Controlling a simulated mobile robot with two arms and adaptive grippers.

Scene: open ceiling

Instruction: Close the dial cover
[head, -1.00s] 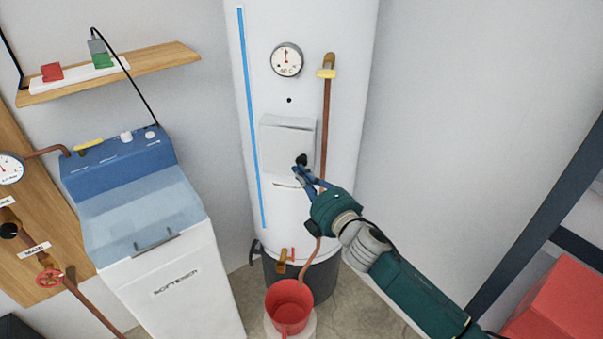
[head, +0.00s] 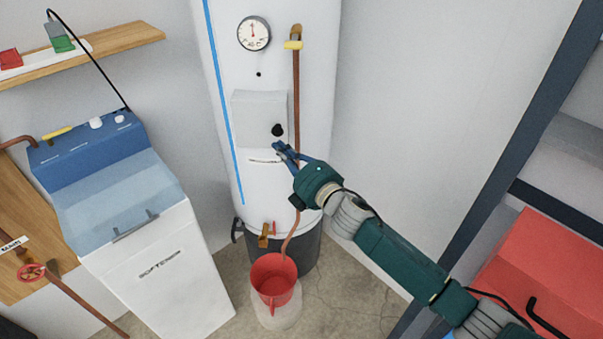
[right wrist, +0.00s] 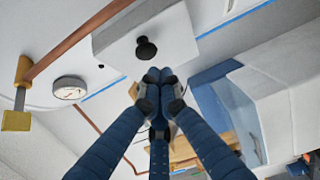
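The dial cover (head: 258,108) is a pale box-shaped panel with a round black knob (head: 278,130), on the front of the white tank below the round gauge. It looks flat against the tank in the head view; whether a thin gap is left I cannot tell. In the right wrist view the cover (right wrist: 178,28) and its knob (right wrist: 146,48) are just beyond my fingertips. My right gripper (head: 284,150) is just below the knob, its blue fingers drawn together at the tips (right wrist: 154,76) with nothing visible between them. My left gripper is out of view.
A copper pipe (head: 296,95) runs down the tank right of the cover. A red bucket (head: 273,280) stands below. A white and blue softener unit (head: 150,262) is at the left. A red box (head: 545,265) sits on the dark-framed rack at the right.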

